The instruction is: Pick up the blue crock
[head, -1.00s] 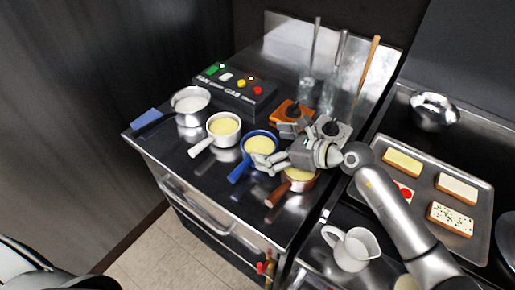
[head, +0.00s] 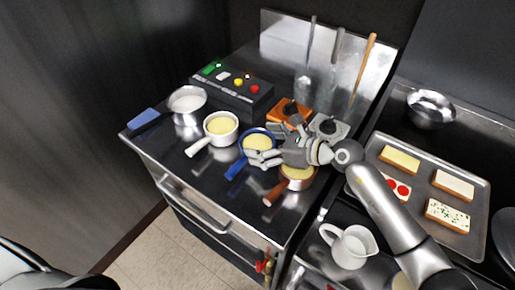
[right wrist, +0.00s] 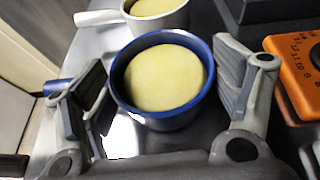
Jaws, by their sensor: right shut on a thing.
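The blue crock (head: 236,169) is a round blue pot with a straight blue handle and pale yellow contents. It is on the steel counter in the head view, between a white pot and a copper-coloured pot. My right gripper (head: 264,146) reaches it from the right. In the right wrist view the blue crock (right wrist: 168,121) sits between the two finger pads, one on each side, and my right gripper (right wrist: 163,105) is shut on it. I cannot tell whether its base is clear of the counter. My left gripper is not in view.
A white pot (head: 221,137) and a steel pan (head: 187,119) stand to the left. A copper pot (head: 296,184) is close on the right, below my gripper. An orange scale (head: 290,108) and a dark control box (head: 232,95) are behind. A tray (head: 478,238) and white jug (head: 350,247) are at right.

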